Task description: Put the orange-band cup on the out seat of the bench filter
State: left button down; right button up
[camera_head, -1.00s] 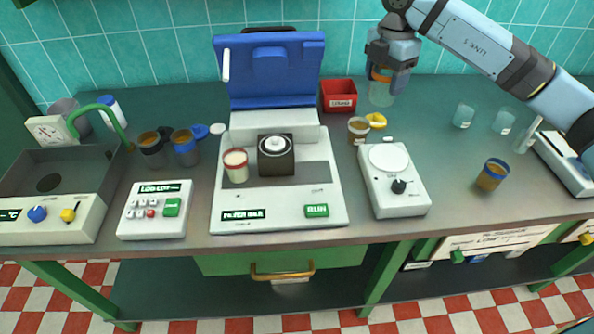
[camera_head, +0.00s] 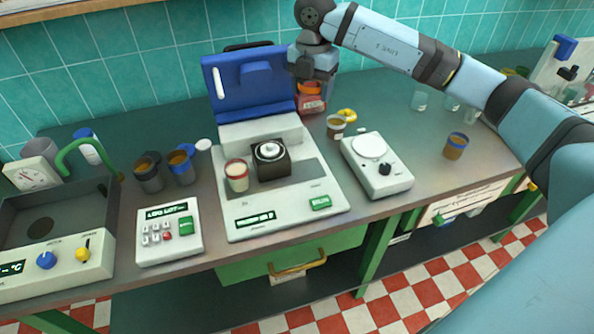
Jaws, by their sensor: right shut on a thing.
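My right gripper (camera_head: 314,72) reaches in from the upper right and points down behind the bench filter's right side. It is shut on the clear orange-band cup (camera_head: 311,88), held in front of the red bin; the gripper hides part of the cup. The bench filter (camera_head: 285,213) is a white machine with its blue lid (camera_head: 242,85) raised. A red-band cup (camera_head: 236,174) with pale contents stands on its left part. A black block with a round white top (camera_head: 270,152) stands beside that cup. I cannot read which seat is the out seat. My left gripper is not in view.
A white device with a round plate (camera_head: 377,168) stands right of the filter. The red bin (camera_head: 316,105) is near the gripper. A keypad box (camera_head: 168,230) stands left. Bench right of the device is mostly clear.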

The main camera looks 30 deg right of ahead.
jog(key=shift+a, duration=0.15)
jog(key=shift+f, duration=0.4)
jog(key=shift+f+p, duration=0.55)
jog(key=shift+f, duration=9.1)
jog(key=shift+f, duration=0.1)
